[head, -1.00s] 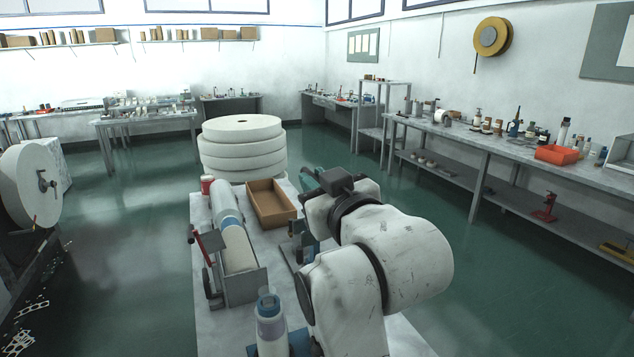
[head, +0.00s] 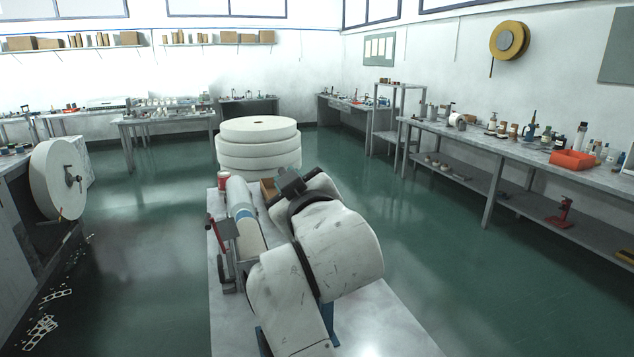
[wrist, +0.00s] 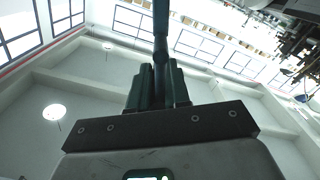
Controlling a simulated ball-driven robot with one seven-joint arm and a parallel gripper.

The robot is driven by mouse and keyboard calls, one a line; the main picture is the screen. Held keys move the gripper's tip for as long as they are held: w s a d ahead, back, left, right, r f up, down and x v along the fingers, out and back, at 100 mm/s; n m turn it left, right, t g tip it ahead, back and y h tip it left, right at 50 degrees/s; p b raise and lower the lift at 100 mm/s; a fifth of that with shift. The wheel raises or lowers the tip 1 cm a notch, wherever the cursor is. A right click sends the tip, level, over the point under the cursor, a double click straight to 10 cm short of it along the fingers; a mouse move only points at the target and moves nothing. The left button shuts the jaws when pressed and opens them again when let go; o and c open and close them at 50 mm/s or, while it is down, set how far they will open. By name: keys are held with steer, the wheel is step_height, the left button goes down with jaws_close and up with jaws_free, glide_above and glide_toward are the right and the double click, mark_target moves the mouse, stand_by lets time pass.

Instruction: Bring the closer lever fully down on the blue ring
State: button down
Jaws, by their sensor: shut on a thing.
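In the wrist view my gripper (wrist: 158,82) has its dark fingers closed around a slim dark blue-grey bar (wrist: 160,22). The bar runs from between the fingers to the top edge of the picture and looks like the closer lever. Whether the lever touches the ring cannot be told.
A grey cradle with a white roll (head: 247,232) stands on the bench left of my arm. A red-sided pot (head: 225,182) is behind it. A brown tray (head: 268,189) is mostly hidden by my arm. The bench's front right (head: 390,325) is bare. Stacked white reels (head: 258,150) stand beyond.

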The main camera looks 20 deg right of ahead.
steer(key=a+f+n+b, duration=0.3)
steer(key=a+f+n, duration=0.9)
steer(key=f, duration=0.5)
steer(key=shift+a+n+b, duration=0.2)
steer(key=shift+n+b, duration=0.15)
steer(key=shift+n, duration=0.75)
steer(key=c, duration=1.1)
jaws_free()
steer(key=s+b, duration=0.1)
steer(key=s, duration=0.9)
steer(key=shift+s, duration=0.4)
